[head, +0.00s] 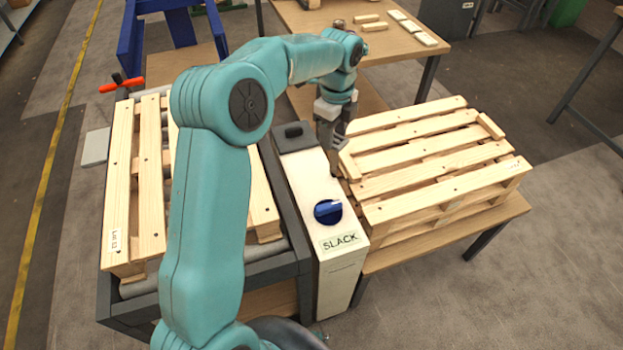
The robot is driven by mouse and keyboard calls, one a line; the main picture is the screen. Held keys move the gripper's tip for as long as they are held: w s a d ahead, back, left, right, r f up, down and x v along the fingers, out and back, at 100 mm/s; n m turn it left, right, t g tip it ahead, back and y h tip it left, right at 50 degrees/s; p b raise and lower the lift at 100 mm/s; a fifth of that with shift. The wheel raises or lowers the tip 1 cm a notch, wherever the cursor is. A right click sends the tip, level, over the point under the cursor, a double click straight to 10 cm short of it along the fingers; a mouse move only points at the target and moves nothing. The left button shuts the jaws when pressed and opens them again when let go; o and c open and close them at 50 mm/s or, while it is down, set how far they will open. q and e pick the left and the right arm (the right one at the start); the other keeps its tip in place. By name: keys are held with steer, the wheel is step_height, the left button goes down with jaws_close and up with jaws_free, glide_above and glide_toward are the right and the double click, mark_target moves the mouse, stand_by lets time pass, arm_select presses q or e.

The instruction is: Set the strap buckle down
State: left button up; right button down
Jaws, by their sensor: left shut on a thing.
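My left gripper (335,150) points down at the gap between the white box and the right-hand pallet, its arm reaching across the picture from the lower left. It is shut on a small dark piece, which I take to be the strap buckle (335,168). The fingers and the box edge hide much of it, and I cannot tell whether it touches anything below. The right-hand pallet (435,160) is a stack of pale slatted wood on a low table. My right gripper is not in view.
Another pallet (150,180) lies on a roller frame at left, partly behind my arm. A back table (390,50) holds several wood pieces.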

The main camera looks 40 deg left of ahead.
arm_select(q)
steer(key=a+m, duration=0.6)
steer(key=a, duration=0.1)
glide_above(311, 180)
step_height(311, 180, down, 15)
steer(key=shift+b, duration=0.3)
step_height(311, 180, down, 5)
steer(key=shift+f, duration=0.1)
steer(key=o, duration=1.1)
steer(key=shift+f, duration=0.1)
